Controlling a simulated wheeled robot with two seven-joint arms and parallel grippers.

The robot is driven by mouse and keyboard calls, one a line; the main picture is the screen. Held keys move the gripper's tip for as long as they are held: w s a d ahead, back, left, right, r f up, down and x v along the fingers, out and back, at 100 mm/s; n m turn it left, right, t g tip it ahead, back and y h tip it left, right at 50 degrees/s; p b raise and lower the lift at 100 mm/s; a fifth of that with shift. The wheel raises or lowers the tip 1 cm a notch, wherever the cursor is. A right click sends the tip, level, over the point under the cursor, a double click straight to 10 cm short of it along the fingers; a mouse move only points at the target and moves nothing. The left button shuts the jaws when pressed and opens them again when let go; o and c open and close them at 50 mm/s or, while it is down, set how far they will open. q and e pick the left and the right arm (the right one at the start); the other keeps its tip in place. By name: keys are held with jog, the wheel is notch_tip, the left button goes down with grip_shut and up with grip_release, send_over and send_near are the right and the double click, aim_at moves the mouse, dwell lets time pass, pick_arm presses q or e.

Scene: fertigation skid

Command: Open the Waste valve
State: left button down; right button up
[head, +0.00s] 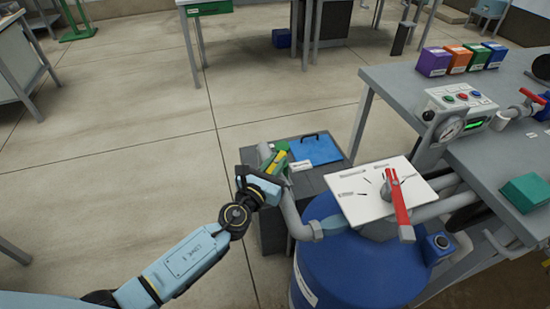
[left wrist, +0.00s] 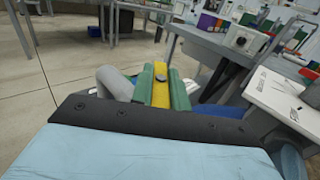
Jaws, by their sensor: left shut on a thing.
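A yellow valve handle (head: 279,160) is at the upper end of a grey pipe (head: 291,212) left of the blue drum. My left gripper (head: 276,162) is shut on this handle. In the left wrist view, the yellow handle (left wrist: 161,92) with a grey bolt head lies between the two green fingers of the left gripper (left wrist: 161,85). A small white label (head: 301,166) is just right of the handle; I cannot read its text surely. The valve body is mostly hidden by the gripper. My right gripper is not in view.
A blue drum (head: 352,268) stands right of the pipe, below a white panel with dial marks (head: 357,203) and a red lever (head: 400,207). A dark box (head: 333,183) with a blue clipboard-like item (head: 316,148) is behind the handle. Floor at left is clear.

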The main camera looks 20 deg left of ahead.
pick_arm(q)
jog(key=shift+r+n+y+p, duration=0.2)
jog(key=shift+n+y+p, duration=0.15)
jog(key=shift+n+y, duration=0.4)
jog(key=shift+d+n+y, duration=0.1)
jog(key=shift+n+y, duration=0.15)
jog(key=shift+y, duration=0.5)
jog(key=n+y, duration=0.1)
jog(key=y, duration=0.2)
jog(key=shift+f+n, duration=0.1)
jog(key=shift+n, duration=0.3)
jog(key=n+y, duration=0.2)
jog(key=y, duration=0.1)
jog(key=shift+w+d+f+n+g+y, duration=0.1)
jog(key=shift+n+g+y, duration=0.2)
jog(key=n+g+y+b, duration=0.1)
jog(key=y, duration=0.1)
jog(key=shift+n+y, duration=0.4)
jog(key=shift+n+g+y+b, duration=0.6)
jog(key=shift+g+y, duration=0.1)
jog(key=shift+y, duration=0.1)
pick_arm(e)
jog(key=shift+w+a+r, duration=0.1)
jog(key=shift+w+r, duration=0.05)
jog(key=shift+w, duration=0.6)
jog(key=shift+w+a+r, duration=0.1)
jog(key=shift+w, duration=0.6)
